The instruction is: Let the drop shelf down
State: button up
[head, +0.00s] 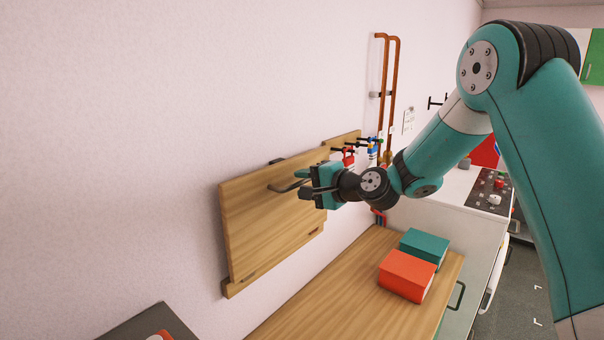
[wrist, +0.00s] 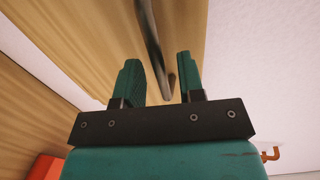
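The drop shelf (head: 245,225) is a wooden board standing roughly upright against the wall in the head view. A dark bar handle (head: 279,188) is on its face near the upper edge. My gripper (head: 301,184) is at the handle, its fingers pointing left. In the wrist view my gripper (wrist: 158,72) is open, and the handle (wrist: 149,30) runs between the two green fingers with a gap on both sides. Part of the handle is hidden behind the gripper in the head view.
A wooden counter (head: 330,290) lies below the shelf, carrying an orange box (head: 405,277) and a teal box (head: 425,245). Behind my gripper are wall hooks with padlocks (head: 349,158) and copper pipes (head: 385,80). A dark panel (head: 140,325) is at lower left.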

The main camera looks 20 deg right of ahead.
jog(key=shift+w+a+f, duration=0.15)
jog(key=shift+w+a, duration=0.2)
jog(key=shift+w, duration=0.15)
grip_shut()
jog(key=shift+d+f, duration=0.1)
